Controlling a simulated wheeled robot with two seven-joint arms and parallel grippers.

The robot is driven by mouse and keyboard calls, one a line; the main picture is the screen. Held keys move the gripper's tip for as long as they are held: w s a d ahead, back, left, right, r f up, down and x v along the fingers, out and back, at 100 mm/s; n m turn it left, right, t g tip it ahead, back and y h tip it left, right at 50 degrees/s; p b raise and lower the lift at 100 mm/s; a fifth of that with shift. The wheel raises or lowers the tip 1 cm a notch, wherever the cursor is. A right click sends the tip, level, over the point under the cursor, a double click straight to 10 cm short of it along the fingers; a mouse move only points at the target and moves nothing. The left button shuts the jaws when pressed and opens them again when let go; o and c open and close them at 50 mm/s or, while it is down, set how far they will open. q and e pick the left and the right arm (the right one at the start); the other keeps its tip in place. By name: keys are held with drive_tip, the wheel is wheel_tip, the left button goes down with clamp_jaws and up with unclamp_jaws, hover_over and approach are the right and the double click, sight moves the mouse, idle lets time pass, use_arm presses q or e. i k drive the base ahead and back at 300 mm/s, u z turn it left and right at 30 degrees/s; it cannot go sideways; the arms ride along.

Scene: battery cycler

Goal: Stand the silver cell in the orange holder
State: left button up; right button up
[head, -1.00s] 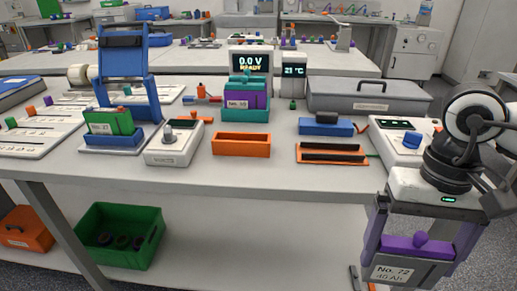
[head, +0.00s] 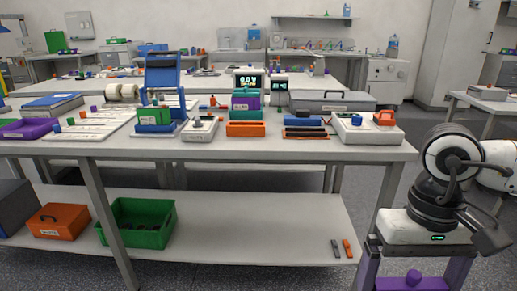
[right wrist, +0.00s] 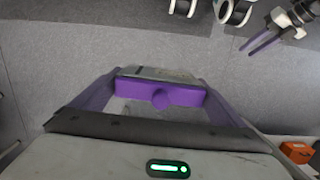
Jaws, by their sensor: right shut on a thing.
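My right gripper (head: 413,280) is at the bottom right of the head view, low and in front of the bench. Its purple fingers are shut on the silver cell, whose purple top with a round knob (head: 413,277) just shows; the rest is cut off. In the right wrist view the cell (right wrist: 160,74) sits between the fingers, its purple top (right wrist: 160,95) facing the camera. The orange holder (head: 246,129) looks like an open box at the bench's front middle, apart from the cell. My left gripper (right wrist: 252,45) shows only in the right wrist view, fingers apart and empty.
An orange slotted tray (head: 305,134) lies right of the holder; a grey device (head: 200,129) stands left. A green cell (head: 153,118) sits in a blue press. The bench's right corner (head: 405,150) is near my right arm. The lower shelf holds a green crate (head: 137,222).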

sight(247, 132)
drive_tip(key=u, duration=1.15)
drive_tip(key=i, duration=1)
drive_tip(key=z, duration=0.5)
drive_tip(key=i, duration=0.65)
drive_tip(key=z, duration=0.6)
